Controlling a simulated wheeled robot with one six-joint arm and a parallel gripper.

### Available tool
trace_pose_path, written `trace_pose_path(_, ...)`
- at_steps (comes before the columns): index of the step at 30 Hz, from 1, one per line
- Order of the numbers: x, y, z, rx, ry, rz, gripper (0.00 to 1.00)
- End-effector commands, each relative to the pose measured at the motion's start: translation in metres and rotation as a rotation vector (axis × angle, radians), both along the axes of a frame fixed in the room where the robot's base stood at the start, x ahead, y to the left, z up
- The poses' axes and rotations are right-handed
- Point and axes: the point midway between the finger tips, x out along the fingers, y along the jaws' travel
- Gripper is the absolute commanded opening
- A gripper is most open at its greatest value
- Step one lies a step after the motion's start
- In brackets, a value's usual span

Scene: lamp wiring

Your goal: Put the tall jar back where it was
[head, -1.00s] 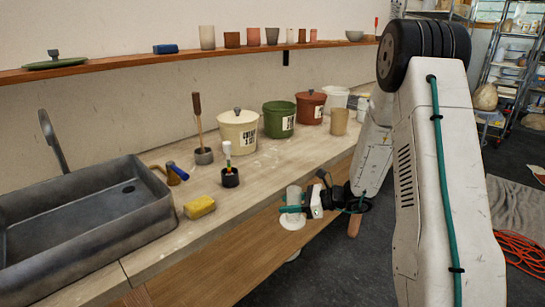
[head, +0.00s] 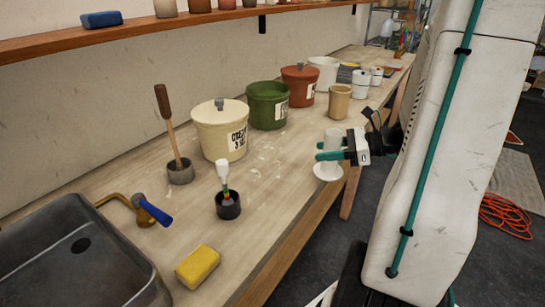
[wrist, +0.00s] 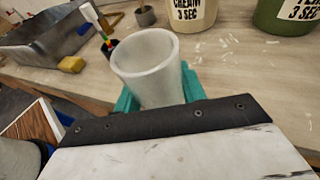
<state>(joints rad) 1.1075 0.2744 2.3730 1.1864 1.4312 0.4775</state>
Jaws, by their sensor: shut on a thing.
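My gripper (head: 330,150) is shut on a tall pale jar (head: 333,138), its teal fingers on either side. In the wrist view the same jar (wrist: 147,62) stands roughly upright, its open rim towards the camera and its inside empty. In the head view the jar is near the worktop's front edge. A white round disc (head: 328,172) shows just below the jar; I cannot tell whether it is the jar's foot. The jar's lower part is hidden behind my gripper in the wrist view.
A tan cup (head: 339,102) and small white jars (head: 360,84) stand farther back. Cream (head: 220,135), green (head: 267,108) and red (head: 300,88) buckets line the wall. A brush pot (head: 228,206), yellow sponge (head: 198,266) and sink (head: 60,265) are nearer. The worktop (head: 280,195) is bare between.

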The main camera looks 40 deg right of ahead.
Motion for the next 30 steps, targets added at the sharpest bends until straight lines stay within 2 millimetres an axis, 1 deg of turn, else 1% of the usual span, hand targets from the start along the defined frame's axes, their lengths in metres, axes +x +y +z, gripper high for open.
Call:
trace_pose_path(9, 0.078, 0.038, -0.008, 0.000, 0.000, 0.015, 0.09)
trace_pose_path(12, 0.101, 0.047, -0.010, 0.000, 0.000, 0.013, 0.09)
trace_pose_path(15, 0.118, 0.055, -0.012, 0.001, 0.001, 0.013, 0.09)
trace_pose_path(18, 0.128, 0.059, -0.013, -0.001, -0.001, 0.011, 0.09)
trace_pose_path(22, 0.134, 0.061, -0.014, -0.001, -0.001, 0.010, 0.09)
trace_pose_path(24, 0.141, 0.064, -0.014, 0.000, -0.001, 0.011, 0.09)
trace_pose_path(30, 0.139, 0.062, -0.046, 0.003, 0.003, 0.007, 0.09)
